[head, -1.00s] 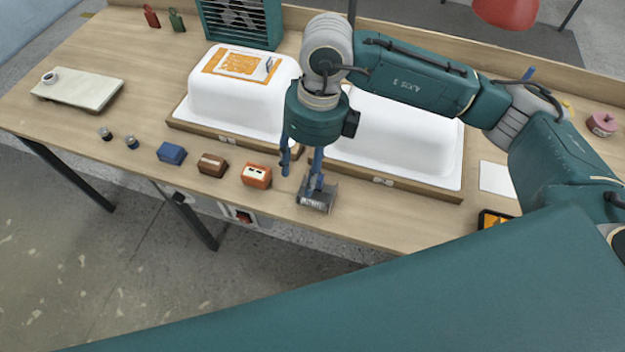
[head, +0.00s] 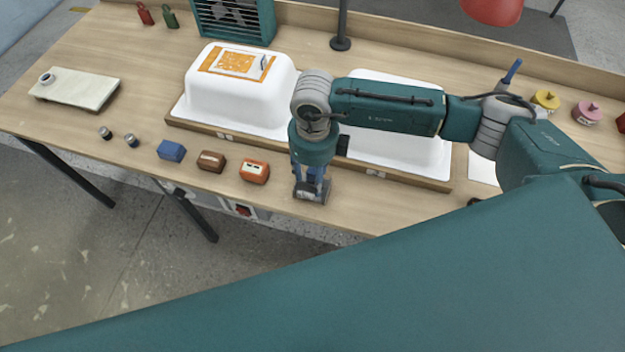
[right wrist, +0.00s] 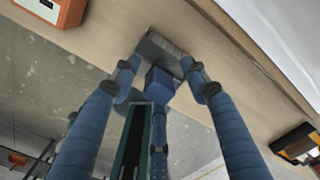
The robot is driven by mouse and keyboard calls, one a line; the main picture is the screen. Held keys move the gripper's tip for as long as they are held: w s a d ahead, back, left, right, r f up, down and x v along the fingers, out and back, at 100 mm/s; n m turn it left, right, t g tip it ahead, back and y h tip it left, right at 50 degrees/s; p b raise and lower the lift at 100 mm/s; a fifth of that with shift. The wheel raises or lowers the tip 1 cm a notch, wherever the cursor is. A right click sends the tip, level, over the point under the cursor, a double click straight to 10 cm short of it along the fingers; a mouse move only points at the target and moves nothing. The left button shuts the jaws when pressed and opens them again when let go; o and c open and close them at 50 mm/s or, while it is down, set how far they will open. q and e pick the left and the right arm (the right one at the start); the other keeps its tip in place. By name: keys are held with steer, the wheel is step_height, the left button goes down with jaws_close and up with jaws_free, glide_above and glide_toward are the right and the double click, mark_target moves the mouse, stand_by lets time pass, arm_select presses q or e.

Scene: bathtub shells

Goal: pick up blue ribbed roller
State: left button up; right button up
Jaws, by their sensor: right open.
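The blue ribbed roller (head: 312,196) stands at the table's front edge, right of the orange box. Its grey ribbed end and a blue block-like part (right wrist: 160,84) show in the right wrist view. My right gripper (head: 310,182) is down over it, pointing at the table. In the right wrist view its blue fingers (right wrist: 160,66) are open, one on each side of the roller; whether they touch it I cannot tell. The gripper partly hides the roller in the head view. My left gripper is not in view.
An orange box (head: 255,171), a brown box (head: 211,161) and a blue box (head: 171,151) line the front edge to the left. Two white tub shells (head: 230,105) on wooden bases stand behind. A black post (head: 341,30) rises at the back.

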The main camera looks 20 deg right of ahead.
steer(key=shift+f, duration=0.25)
jaws_close()
steer(key=shift+r, duration=0.1)
steer(key=shift+w+r+b, duration=0.1)
steer(key=shift+r+b, duration=0.2)
steer(key=shift+r, duration=0.25)
step_height(320, 180, up, 19)
steer(key=b, duration=0.4)
